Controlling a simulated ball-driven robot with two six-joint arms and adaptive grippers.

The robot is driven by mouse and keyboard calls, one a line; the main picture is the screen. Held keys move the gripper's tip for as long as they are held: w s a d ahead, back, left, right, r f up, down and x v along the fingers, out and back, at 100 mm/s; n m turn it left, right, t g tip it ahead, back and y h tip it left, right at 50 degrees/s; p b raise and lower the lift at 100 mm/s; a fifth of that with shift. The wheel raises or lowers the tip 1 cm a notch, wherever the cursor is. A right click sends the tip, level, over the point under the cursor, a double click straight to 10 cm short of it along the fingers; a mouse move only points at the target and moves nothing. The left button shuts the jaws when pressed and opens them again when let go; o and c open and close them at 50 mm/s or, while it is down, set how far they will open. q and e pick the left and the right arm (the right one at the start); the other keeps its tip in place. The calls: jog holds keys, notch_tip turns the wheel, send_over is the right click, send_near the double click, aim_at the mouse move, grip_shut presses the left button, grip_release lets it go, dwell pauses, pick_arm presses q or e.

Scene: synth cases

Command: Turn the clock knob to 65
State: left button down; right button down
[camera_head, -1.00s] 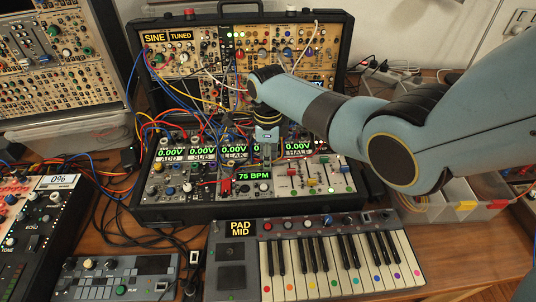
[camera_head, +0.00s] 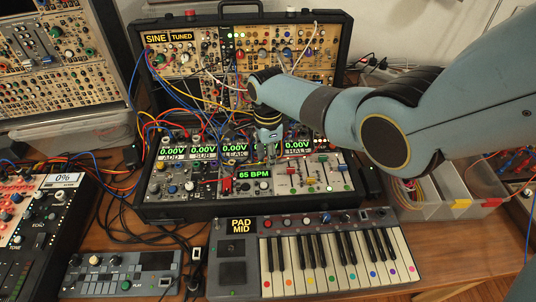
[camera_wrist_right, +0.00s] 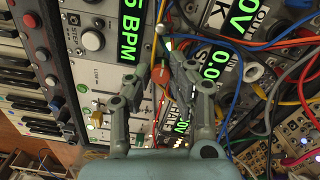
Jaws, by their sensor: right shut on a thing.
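The clock's green display (camera_head: 255,174) reads 65 BPM in the head view, on the lower panel of the synth case. Part of this display also shows in the right wrist view (camera_wrist_right: 131,30). My right gripper (camera_head: 268,149) reaches down from the right to the panel just above the display. In the right wrist view its two fingers (camera_wrist_right: 158,72) are close together, with cables and a small orange-red part between or behind them. It is shut on the clock knob, which the fingers mostly hide. My left gripper is not in view.
Patch cables (camera_head: 190,95) hang in front of the upper panel, close to my right gripper. A keyboard (camera_head: 335,275) lies in front of the case. A clear cable bin (camera_head: 432,207) stands at the right, a drum machine (camera_head: 38,225) at the left.

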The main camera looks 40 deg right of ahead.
jog(key=shift+w, duration=0.1)
jog(key=c, duration=1.2)
grip_release()
notch_tip(320, 180, up, 12)
jog(key=shift+r, duration=0.1)
